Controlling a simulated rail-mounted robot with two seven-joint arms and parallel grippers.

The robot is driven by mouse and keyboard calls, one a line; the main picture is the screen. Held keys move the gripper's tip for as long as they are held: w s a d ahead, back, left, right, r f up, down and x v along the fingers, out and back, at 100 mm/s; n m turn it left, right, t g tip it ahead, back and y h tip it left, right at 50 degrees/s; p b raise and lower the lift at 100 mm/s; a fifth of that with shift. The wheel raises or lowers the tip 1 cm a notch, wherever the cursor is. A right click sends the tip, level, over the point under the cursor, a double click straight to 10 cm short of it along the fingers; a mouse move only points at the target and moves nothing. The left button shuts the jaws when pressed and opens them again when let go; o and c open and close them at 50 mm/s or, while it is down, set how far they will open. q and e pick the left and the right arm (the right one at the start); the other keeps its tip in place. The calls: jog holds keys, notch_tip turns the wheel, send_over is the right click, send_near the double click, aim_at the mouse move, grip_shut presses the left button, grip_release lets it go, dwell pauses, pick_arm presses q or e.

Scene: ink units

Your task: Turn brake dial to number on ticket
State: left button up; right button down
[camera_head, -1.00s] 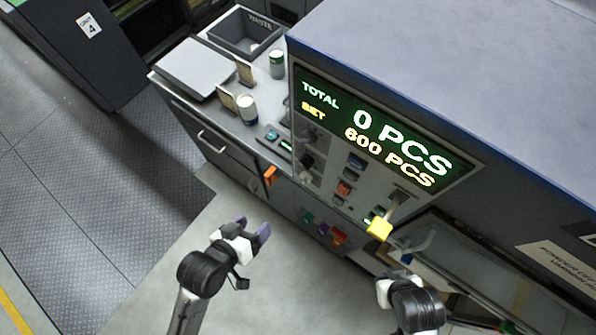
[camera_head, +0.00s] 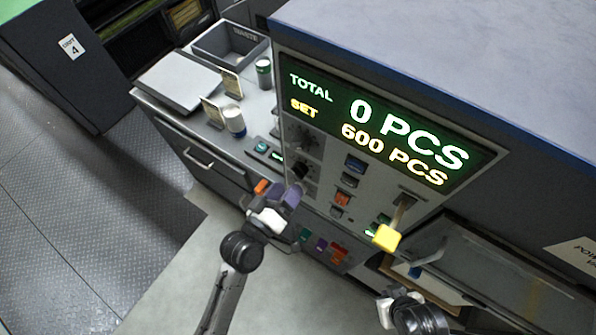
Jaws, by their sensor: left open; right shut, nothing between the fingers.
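The control panel (camera_head: 330,221) is on the front of the grey machine, below a display (camera_head: 385,125) reading "TOTAL 0 PCS" and "SET 600 PCS". Dark round dials (camera_head: 303,141) sit at the panel's left; a black knob (camera_head: 299,170) is just below. I cannot read their markings, and I cannot tell which is the brake dial. No ticket is clearly readable. My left gripper (camera_head: 279,194) is open and empty, just below the black knob, and hides the lower left of the panel. My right gripper (camera_head: 388,310) is low near the bottom edge, its fingertips partly hidden.
A yellow-ended lever (camera_head: 387,238) sticks out at the panel's right. Open floor (camera_head: 190,270) lies in front.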

aim_at(297, 176)
pick_arm(q)
jog(key=shift+x, duration=2.8)
jog(key=c, duration=0.9)
